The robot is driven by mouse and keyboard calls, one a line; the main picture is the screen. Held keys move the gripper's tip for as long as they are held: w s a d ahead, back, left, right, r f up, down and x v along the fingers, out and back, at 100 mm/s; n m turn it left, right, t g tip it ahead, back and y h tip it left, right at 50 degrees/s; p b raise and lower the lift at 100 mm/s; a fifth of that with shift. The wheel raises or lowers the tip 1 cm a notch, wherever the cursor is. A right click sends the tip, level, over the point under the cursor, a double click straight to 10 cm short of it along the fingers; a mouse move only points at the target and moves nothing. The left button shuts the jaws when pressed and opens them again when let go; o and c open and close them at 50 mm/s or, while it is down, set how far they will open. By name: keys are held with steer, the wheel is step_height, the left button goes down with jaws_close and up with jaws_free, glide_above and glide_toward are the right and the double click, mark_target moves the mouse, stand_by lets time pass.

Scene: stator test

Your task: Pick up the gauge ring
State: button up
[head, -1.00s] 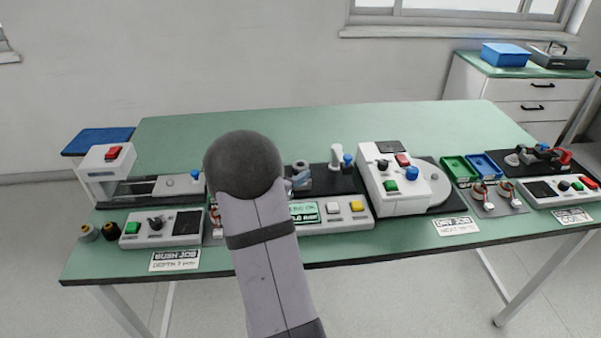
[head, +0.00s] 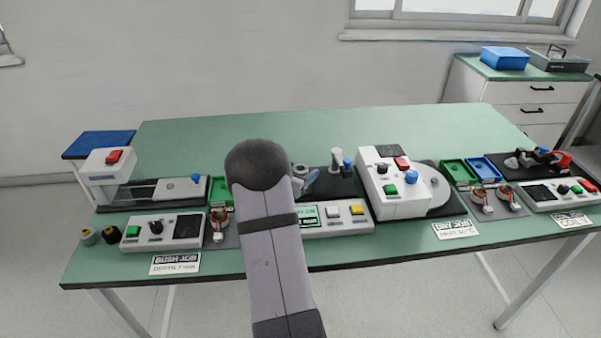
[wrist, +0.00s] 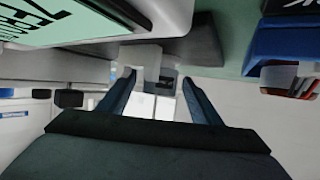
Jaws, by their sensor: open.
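A small grey ring-shaped piece (head: 300,169), which may be the gauge ring, sits on a black mat (head: 321,180) just behind the middle control box. My gripper (head: 309,183) shows in the head view as blue-grey fingers close to that piece, partly hidden behind my arm. I cannot tell whether they touch. In the wrist view my gripper (wrist: 152,88) has its two fingers spread apart with nothing held between them. I cannot make out a ring in the wrist view.
The middle control box (head: 335,219) has white and yellow buttons. A white machine (head: 377,203) with a round plate stands to its right. A white post (head: 336,158) and blue knob (head: 347,166) stand near the ring-shaped piece. The green table (head: 230,140) is clear at the back.

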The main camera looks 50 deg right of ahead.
steer(key=shift+c, duration=0.7)
jaws_close()
steer(key=shift+r, duration=0.15)
step_height(320, 180, up, 10)
steer(key=p, duration=0.1)
